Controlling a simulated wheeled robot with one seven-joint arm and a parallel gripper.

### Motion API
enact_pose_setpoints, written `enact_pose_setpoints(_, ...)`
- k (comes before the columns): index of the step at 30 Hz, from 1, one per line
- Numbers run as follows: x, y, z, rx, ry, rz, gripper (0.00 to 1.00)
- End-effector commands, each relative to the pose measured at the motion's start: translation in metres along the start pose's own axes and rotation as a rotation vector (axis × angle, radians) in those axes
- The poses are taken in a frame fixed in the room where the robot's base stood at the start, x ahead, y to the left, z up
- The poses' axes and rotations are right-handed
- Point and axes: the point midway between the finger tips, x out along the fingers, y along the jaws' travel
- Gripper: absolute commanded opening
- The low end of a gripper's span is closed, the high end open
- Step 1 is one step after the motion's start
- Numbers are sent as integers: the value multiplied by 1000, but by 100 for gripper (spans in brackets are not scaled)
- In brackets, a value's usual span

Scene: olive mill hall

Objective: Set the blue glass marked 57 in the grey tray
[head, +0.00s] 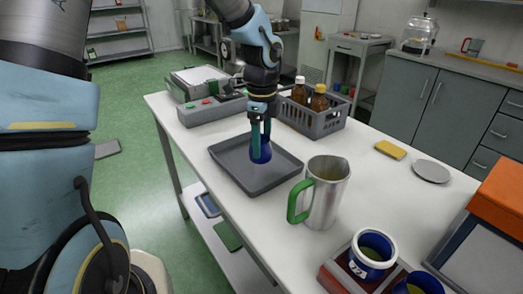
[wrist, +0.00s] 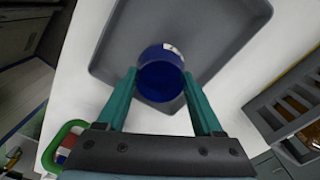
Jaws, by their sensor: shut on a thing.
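The blue glass (head: 261,151) is between the fingers of my gripper (head: 261,136), which is shut on it. In the wrist view the glass (wrist: 161,80) sits between the green fingertips (wrist: 160,77). A white label shows on its far side, its mark too small to read. The grey tray (head: 231,176) lies on the white table, and the glass is over its inside, toward the far half. In the wrist view the tray (wrist: 205,25) spreads behind the glass. I cannot tell whether the glass touches the tray floor. The tray looks otherwise empty.
A metal jug (head: 327,195) with a green handle stands right of the tray. A grey crate (head: 312,122) with brown bottles is behind it. Blue cups (head: 373,254) stand in a red-brown holder (head: 340,278) in front. A yellow sponge (head: 390,150) and a grey disc (head: 431,171) lie at the right.

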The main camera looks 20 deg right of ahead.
Motion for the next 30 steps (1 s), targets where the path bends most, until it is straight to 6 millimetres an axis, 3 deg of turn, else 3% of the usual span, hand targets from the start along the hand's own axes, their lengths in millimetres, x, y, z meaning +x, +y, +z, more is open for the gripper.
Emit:
enact_pose_setpoints(6, 28, 1, 0, 1, 0, 4, 11)
enact_pose_setpoints(17, 33, 1, 0, 0, 0, 1, 11)
enact_pose_setpoints(18, 33, 1, 0, -1, 0, 1, 72)
enact_pose_setpoints(25, 32, 1, 0, -1, 0, 1, 97)
enact_pose_setpoints(30, 32, 1, 0, -1, 0, 1, 98)
